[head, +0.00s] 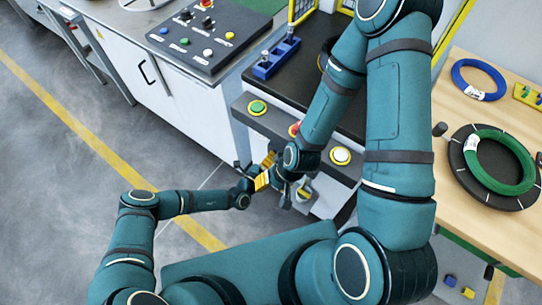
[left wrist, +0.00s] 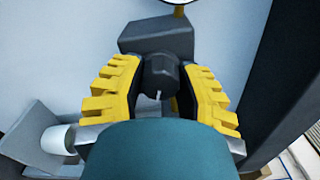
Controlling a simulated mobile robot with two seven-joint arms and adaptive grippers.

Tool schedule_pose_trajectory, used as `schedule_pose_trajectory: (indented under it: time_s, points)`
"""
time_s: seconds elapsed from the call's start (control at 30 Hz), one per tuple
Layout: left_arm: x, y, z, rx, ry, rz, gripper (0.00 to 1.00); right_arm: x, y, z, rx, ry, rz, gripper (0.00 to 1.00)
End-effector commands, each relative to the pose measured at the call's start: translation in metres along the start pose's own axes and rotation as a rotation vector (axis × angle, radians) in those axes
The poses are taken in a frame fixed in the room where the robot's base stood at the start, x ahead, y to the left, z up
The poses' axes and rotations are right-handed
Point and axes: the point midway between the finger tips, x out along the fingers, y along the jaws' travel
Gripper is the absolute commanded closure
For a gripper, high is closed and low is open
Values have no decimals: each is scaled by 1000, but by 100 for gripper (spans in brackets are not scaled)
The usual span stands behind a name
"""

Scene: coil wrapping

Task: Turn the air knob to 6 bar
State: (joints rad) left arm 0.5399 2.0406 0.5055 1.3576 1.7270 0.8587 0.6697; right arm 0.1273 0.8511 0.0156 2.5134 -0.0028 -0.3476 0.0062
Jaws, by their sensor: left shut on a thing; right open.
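The air knob (left wrist: 160,72) is dark and round, with a short white mark on its face. It sits in front of a dark block (left wrist: 150,36) on a pale wall. My left gripper (left wrist: 162,92) is shut on the knob, one yellow finger on each side of it in the left wrist view. In the head view the knob cannot be made out, and my left gripper is small at the end of the left forearm. My right gripper (head: 285,183) is open, close to the left one at the cabinet front. No pressure reading is legible.
A button panel (head: 207,37) stands at upper left. A wooden table (head: 468,192) at right holds a green coil (head: 498,162) and blue coil (head: 478,80). Floor is clear at left.

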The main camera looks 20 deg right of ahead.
Motion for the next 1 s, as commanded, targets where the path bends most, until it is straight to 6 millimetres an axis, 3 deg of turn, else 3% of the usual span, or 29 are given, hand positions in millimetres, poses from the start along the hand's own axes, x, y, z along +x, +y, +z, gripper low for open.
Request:
schedule_pose_trajectory:
  time_s: [1.0]
  points:
    - [1, -1, 1, 957, -3, -1, 100, -14, -5, -6, 4, 14, 1, 53]
